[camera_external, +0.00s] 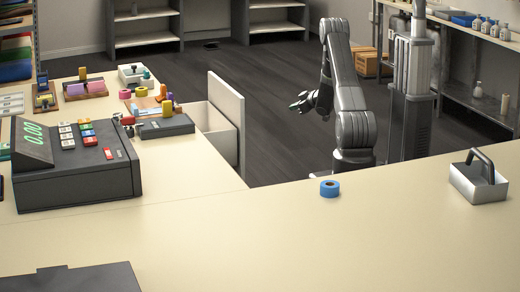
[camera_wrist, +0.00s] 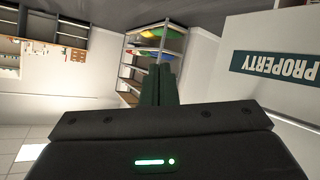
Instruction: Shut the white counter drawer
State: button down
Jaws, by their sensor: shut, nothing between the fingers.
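The white counter drawer (camera_external: 227,118) stands pulled out from the counter's right side in the external view. Its tall white front panel faces right, and part of its open inside shows behind the counter edge. My gripper (camera_external: 297,103) is to the right of the drawer front, apart from it, over the dark floor. In the wrist view my gripper's dark fingers (camera_wrist: 160,72) are together with nothing between them. I cannot tell whether the drawer shows in the wrist view.
The counter (camera_external: 190,175) carries a cash register (camera_external: 75,160), a blue tape roll (camera_external: 329,188) and a metal caddy (camera_external: 478,184). Open dark floor (camera_external: 275,130) lies between the drawer front and my arm. In the wrist view a PROPERTY sign (camera_wrist: 275,65) appears upside down.

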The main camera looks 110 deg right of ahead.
jog(key=s+m+g+y, duration=0.1)
jog(key=s+m+g, duration=0.45)
jog(key=s, duration=0.25)
jog(key=w+a+f+m+y+b, duration=0.1)
jog(key=a+f+m+y, duration=0.3)
jog(key=a, duration=0.5)
jog(key=w+a+r+t+y, duration=0.2)
jog(key=w+a+r+t, duration=0.1)
jog(key=w, duration=0.5)
jog(key=w+a+r+t+y, duration=0.2)
jog(key=w+a+r+t, duration=0.1)
jog(key=w, duration=0.4)
jog(key=w+a+r+t+y, duration=0.3)
jog(key=w+t, duration=0.1)
jog(key=w, duration=0.4)
jog(key=w+r+x, duration=0.1)
jog(key=x, duration=1.2)
jog(key=shift+w+d+r+n+b, duration=0.25)
jog(key=shift+d+r+n+b, duration=0.05)
jog(key=shift+d+n+b, duration=0.1)
jog(key=shift+w+g, duration=0.1)
jog(key=shift+g, duration=0.15)
